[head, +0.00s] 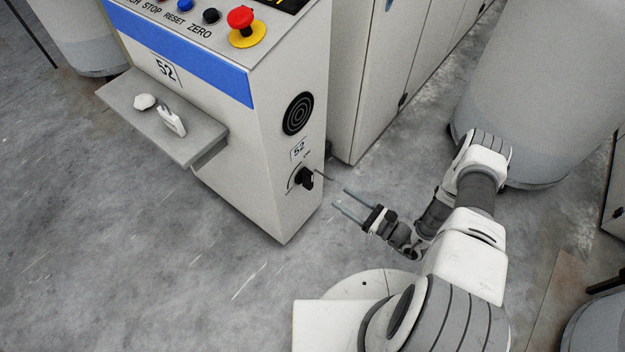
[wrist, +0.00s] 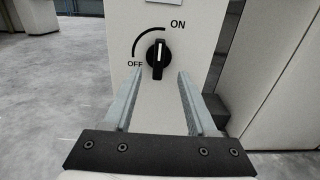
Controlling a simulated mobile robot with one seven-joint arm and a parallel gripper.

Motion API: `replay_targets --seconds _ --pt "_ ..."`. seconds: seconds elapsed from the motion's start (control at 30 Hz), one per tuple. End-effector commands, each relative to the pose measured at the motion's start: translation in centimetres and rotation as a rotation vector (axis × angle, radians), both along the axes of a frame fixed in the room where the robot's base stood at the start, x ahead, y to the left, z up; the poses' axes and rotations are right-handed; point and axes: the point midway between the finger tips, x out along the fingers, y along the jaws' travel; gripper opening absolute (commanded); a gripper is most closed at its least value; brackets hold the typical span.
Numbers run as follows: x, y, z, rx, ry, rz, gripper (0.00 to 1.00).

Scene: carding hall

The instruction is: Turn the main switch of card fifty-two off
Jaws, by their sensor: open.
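My gripper (head: 339,197) is open and empty, pointing at the knob from a short distance. In the wrist view its fingers (wrist: 160,75) lie left and right of the knob, apparently short of it.
A shelf (head: 190,140) with a small white thing (head: 145,102) and a tag-like thing (head: 172,121) juts from the cabinet's front. A red emergency button (head: 240,18) is on top. Large grey cans (head: 545,90) stand at right. The floor left of my base is clear.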

Motion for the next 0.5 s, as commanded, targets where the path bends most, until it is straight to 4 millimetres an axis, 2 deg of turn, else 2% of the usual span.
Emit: replay_targets --seconds 0.03,0.3,0.5 --pt "0.6 1.1 -0.2 0.001 0.001 0.006 0.57" --pt "4.2 5.7 -0.2 0.0 0.0 0.006 0.57" --pt "6.4 8.3 -0.2 -0.001 -0.001 0.004 0.57"
